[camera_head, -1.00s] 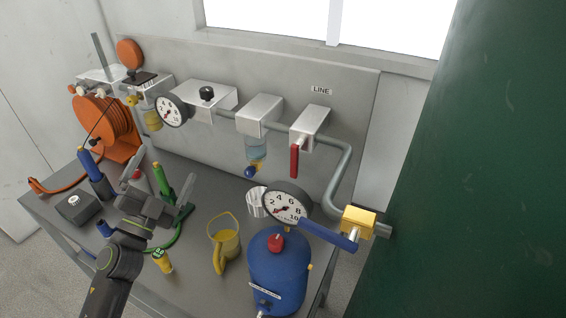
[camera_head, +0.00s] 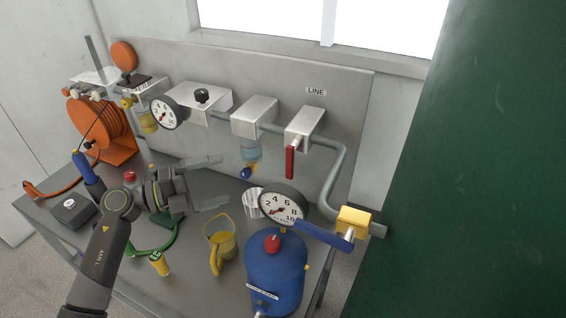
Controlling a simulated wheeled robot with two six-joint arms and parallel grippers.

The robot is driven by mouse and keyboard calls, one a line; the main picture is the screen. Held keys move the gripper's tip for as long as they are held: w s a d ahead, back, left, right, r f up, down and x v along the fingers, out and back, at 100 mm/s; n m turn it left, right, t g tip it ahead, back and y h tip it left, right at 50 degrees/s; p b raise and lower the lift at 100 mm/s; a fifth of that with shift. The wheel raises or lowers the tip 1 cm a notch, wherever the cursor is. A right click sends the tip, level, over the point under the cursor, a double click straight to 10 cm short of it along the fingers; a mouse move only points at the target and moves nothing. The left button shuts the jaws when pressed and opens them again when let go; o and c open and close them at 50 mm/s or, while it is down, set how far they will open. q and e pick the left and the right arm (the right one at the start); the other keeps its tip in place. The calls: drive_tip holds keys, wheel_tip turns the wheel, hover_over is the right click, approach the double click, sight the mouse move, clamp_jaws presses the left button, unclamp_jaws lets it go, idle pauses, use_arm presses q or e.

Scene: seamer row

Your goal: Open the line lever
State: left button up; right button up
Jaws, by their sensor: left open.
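The LINE label (camera_head: 316,91) is on the grey back panel, above a pale valve block (camera_head: 305,124). A red lever (camera_head: 290,162) hangs straight down from that block. My left gripper (camera_head: 222,180) is open and empty, its two fingers pointing right over the bench. It is left of the red lever and apart from it. A yellow valve (camera_head: 353,221) with a blue lever (camera_head: 322,235) sits lower on the same pipe; the blue lever points left and slightly up. My right gripper is not in view.
A blue tank (camera_head: 276,275) with a dial gauge (camera_head: 283,205) stands below the lever. An orange hose reel (camera_head: 98,125) is at left. A green wall (camera_head: 455,170) closes the right.

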sight(290, 163)
use_arm(q)
drive_tip(key=p+x, duration=0.5)
drive_tip(key=x, duration=1.1)
drive_tip(key=shift+d, duration=0.1)
drive_tip(key=c, duration=1.2)
